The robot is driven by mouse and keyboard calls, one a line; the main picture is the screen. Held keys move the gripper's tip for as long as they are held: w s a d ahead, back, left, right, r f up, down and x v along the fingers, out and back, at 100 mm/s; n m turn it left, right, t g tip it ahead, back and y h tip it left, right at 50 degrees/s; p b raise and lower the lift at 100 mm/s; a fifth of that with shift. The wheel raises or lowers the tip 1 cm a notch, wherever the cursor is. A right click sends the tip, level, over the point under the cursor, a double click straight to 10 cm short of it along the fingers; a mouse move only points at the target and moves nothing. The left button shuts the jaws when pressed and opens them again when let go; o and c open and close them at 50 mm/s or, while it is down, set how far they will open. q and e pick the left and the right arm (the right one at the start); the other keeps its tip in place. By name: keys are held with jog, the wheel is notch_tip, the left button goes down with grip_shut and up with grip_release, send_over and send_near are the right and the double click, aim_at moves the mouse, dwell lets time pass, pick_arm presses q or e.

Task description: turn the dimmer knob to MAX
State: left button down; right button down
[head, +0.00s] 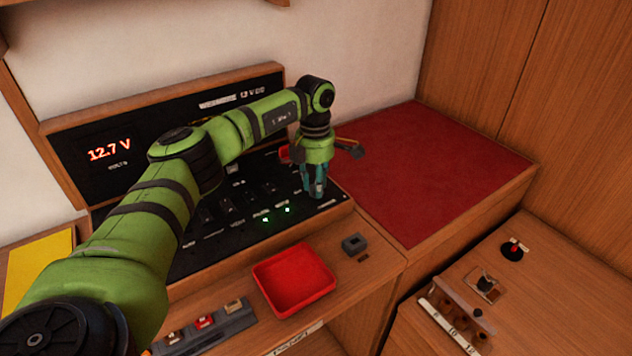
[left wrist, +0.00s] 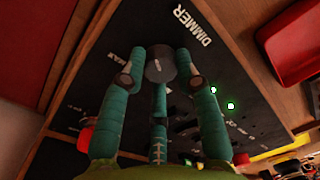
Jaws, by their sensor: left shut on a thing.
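The dimmer knob (left wrist: 160,62) is a dark grey round knob on the black panel (left wrist: 118,40), with a small pale mark on its face. White lettering reads DIMMER (left wrist: 193,26) beside it, and MAX (left wrist: 100,60) is printed to its left in the left wrist view. My left gripper (left wrist: 160,78) has its teal fingers around the knob, shut on it. I cannot tell which setting the knob points to. My right gripper is not in view.
A display (head: 108,150) reads 12.7 V behind my arm. Two green lights (head: 287,210) glow left of the gripper. A red tray (head: 293,279) and a small grey block (head: 354,243) sit in front of the panel. A clear red surface (head: 440,165) lies to the right.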

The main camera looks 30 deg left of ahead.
pick_arm(q)
jog(key=c, duration=0.9)
grip_release()
jog(key=shift+r, duration=0.1)
notch_tip(320, 180, up, 12)
jog(key=shift+w+a, duration=0.2)
jog(key=shift+f, duration=0.2)
